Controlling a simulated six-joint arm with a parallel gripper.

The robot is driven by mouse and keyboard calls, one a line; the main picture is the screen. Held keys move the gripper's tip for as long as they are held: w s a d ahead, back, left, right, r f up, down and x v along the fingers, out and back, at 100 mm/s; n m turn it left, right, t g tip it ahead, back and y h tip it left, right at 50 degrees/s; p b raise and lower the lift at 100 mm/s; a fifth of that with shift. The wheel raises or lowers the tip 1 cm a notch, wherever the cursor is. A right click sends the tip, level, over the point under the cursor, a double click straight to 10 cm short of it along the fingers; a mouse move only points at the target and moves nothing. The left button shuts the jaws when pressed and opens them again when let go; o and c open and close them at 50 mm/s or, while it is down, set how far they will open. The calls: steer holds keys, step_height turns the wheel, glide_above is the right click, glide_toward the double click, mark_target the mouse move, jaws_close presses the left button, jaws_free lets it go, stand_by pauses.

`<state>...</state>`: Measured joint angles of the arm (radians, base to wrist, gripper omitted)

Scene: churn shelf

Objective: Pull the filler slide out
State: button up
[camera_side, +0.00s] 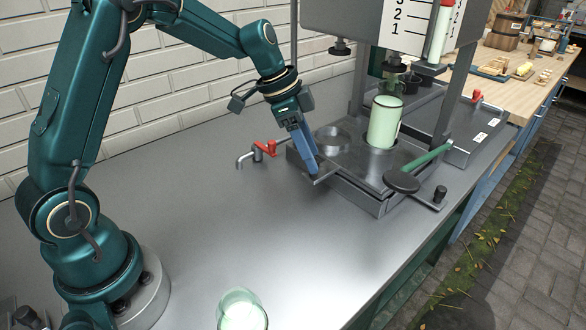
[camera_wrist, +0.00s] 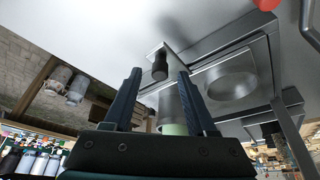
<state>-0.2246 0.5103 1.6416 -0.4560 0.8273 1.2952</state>
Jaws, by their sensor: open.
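The filler slide (camera_side: 325,177) is a flat grey metal piece whose tab sticks out at the left of the filler's base.
A pale green jar (camera_side: 384,122) stands in the filler, beside a round recess (camera_side: 333,138). A green lever with a black disc (camera_side: 402,182) lies at the right front. A red-handled tap (camera_side: 266,147) is left of the base. A glass (camera_side: 242,312) stands near the front; the middle counter is clear.

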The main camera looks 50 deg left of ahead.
steer(key=shift+w+d+f, duration=0.1)
steer(key=shift+d+f, duration=0.05)
steer(key=shift+f, duration=0.3)
jaws_close()
steer(key=shift+r, duration=0.1)
stand_by(1.0)
